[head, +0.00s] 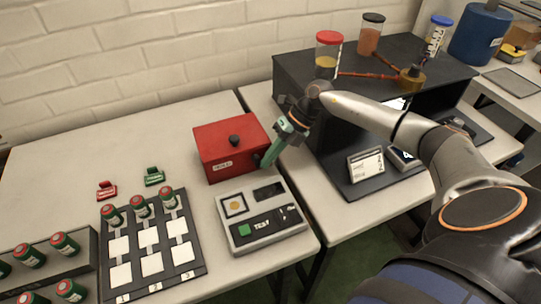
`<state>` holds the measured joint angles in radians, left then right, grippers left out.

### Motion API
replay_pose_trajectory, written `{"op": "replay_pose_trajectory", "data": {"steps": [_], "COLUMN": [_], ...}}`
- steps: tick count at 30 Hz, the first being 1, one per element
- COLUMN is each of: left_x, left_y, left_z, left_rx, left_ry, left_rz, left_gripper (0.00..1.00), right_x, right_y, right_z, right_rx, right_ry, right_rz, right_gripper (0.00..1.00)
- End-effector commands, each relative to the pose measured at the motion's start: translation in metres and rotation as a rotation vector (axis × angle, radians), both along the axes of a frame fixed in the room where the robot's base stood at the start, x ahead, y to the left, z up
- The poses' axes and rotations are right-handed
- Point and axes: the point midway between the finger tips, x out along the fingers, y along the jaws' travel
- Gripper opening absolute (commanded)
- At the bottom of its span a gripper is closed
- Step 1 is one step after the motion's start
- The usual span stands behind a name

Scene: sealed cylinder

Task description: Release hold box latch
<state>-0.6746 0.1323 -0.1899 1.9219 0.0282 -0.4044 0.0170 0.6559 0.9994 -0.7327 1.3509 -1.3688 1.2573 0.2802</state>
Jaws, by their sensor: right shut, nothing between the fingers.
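The red hold box (225,155) stands closed on the left table, with a black knob (234,140) on its lid and a small white label on its front. My right gripper (268,161) is at the box's right front corner, its green fingers pointing down and left. Its fingers are shut with nothing between them. They overlap the box's right side in the picture; I cannot tell whether they touch it. The latch cannot be made out and may be hidden behind the fingers. My left gripper is not in view.
A grey tester (263,228) lies just in front of the box. A black tray (190,262) with white squares and several green cylinders stands left of it. Red (107,190) and green (154,176) clips lie behind the tray. A dark bench (300,72) with jars stands right.

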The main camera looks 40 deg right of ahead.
Motion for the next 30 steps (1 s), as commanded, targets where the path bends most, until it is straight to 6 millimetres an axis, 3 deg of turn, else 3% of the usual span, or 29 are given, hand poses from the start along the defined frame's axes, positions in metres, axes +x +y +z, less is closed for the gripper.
{"op": "replay_pose_trajectory", "data": {"steps": [1, 13, 30], "left_x": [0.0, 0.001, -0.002], "left_y": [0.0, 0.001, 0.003], "left_z": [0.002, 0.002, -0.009], "left_rx": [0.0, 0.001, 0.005], "left_ry": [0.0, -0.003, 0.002], "left_rz": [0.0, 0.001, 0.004], "left_gripper": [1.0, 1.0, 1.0], "right_x": [0.003, 0.006, -0.013], "right_y": [0.008, 0.012, -0.064], "right_z": [0.008, 0.011, 0.086], "right_rx": [0.019, 0.026, 0.004], "right_ry": [-0.013, -0.022, -0.006], "right_rz": [0.005, 0.007, -0.002], "right_gripper": [0.0, 0.0, 0.0]}}
